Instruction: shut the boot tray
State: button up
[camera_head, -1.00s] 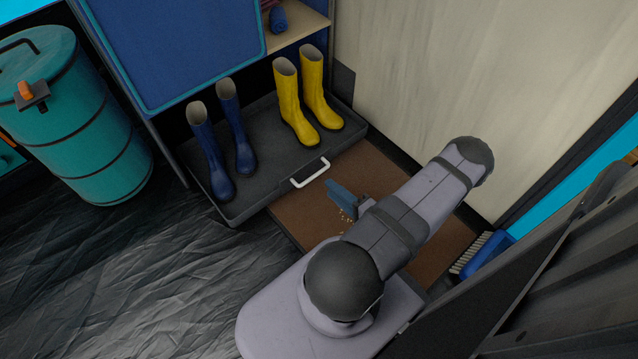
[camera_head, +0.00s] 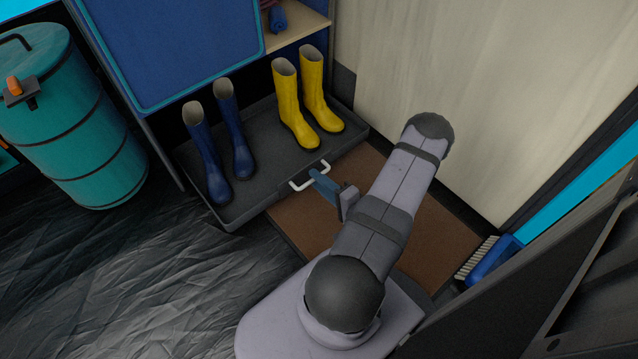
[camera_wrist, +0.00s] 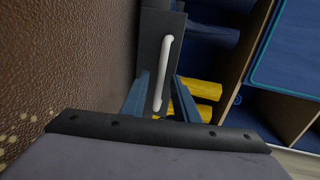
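The black boot tray (camera_head: 255,198) is pulled out from under the blue cabinet, with a pair of blue boots (camera_head: 217,160) and a pair of yellow boots (camera_head: 297,108) standing in it. Its white bar handle (camera_head: 310,177) is on the front face. My gripper (camera_head: 314,175) is at the handle, blue fingers pointing toward the tray front. In the wrist view the fingers of my gripper (camera_wrist: 160,78) stand apart, with the white handle (camera_wrist: 165,65) seen in the gap and beyond the tips. I cannot tell whether the fingers touch it.
A brown mat (camera_head: 425,235) lies in front of the tray under my arm; pale crumbs (camera_wrist: 15,130) show on it in the wrist view. A blue brush (camera_head: 490,262) lies at its right. A teal barrel (camera_head: 75,130) stands at the left. A pale wall (camera_head: 450,90) bounds the right side.

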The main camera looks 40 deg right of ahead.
jog(key=shift+w, duration=0.1)
jog(key=shift+c, duration=0.3)
grip_shut()
jog(key=shift+w, duration=0.1)
jog(key=b, duration=0.2)
send_over(267, 141)
jog(key=v, duration=0.2)
jog(key=shift+f, duration=0.2)
jog(key=shift+w+r, duration=0.1)
jog(key=shift+w, duration=0.8)
jog(key=shift+o, duration=0.3)
grip_release()
